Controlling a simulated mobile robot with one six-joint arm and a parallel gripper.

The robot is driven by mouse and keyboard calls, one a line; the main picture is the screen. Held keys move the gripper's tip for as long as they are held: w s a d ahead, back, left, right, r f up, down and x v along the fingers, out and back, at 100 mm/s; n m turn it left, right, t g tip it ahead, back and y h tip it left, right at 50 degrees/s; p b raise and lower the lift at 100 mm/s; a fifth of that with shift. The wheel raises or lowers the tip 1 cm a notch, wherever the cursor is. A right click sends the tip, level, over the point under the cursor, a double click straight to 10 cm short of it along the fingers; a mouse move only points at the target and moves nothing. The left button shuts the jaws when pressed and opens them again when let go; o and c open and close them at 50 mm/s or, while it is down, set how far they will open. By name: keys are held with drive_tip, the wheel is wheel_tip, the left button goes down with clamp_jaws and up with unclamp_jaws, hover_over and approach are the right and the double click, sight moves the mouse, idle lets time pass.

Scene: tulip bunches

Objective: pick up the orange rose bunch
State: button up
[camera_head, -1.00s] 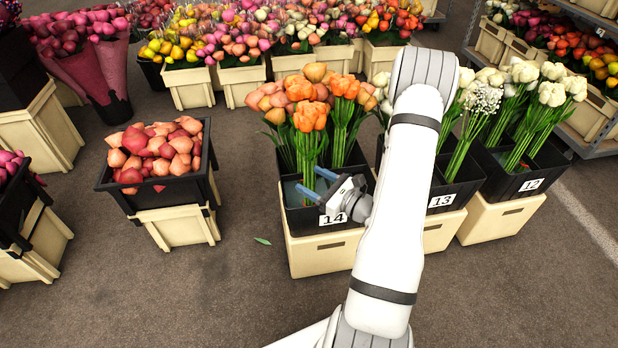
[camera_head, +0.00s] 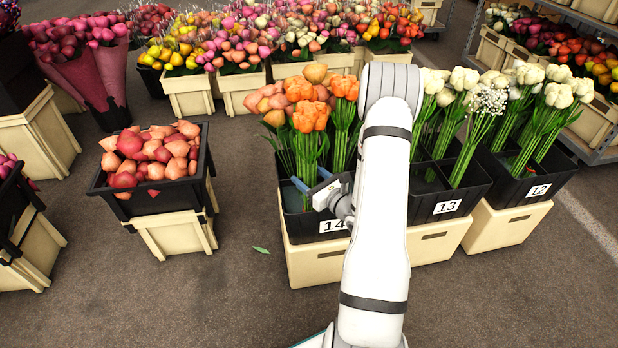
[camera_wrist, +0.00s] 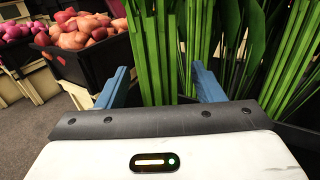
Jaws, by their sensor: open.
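The orange bunch (camera_head: 310,117) stands upright in the black bin labelled 14 (camera_head: 332,226), with its green stems below the blooms. My gripper (camera_head: 312,182) is at the front of that bin, low on the stems. In the wrist view my gripper (camera_wrist: 160,90) has its two blue fingers spread apart. Green stems (camera_wrist: 158,50) rise between and just beyond the fingers; I cannot tell how deep between them they are. Another orange bunch (camera_head: 345,86) stands right behind in the same bin. The blooms are out of the wrist view, and my arm hides part of the bin's right side.
Paler peach blooms (camera_head: 272,104) share bin 14. Black bins 13 (camera_head: 447,207) and 12 (camera_head: 538,190) with white flowers stand to the right. More flower crates line the back.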

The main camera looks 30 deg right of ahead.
sight(310, 149)
drive_tip(key=c, duration=1.3)
drive_tip(key=shift+r, duration=0.15)
wheel_tip(310, 149, up, 10)
drive_tip(key=p, duration=0.4)
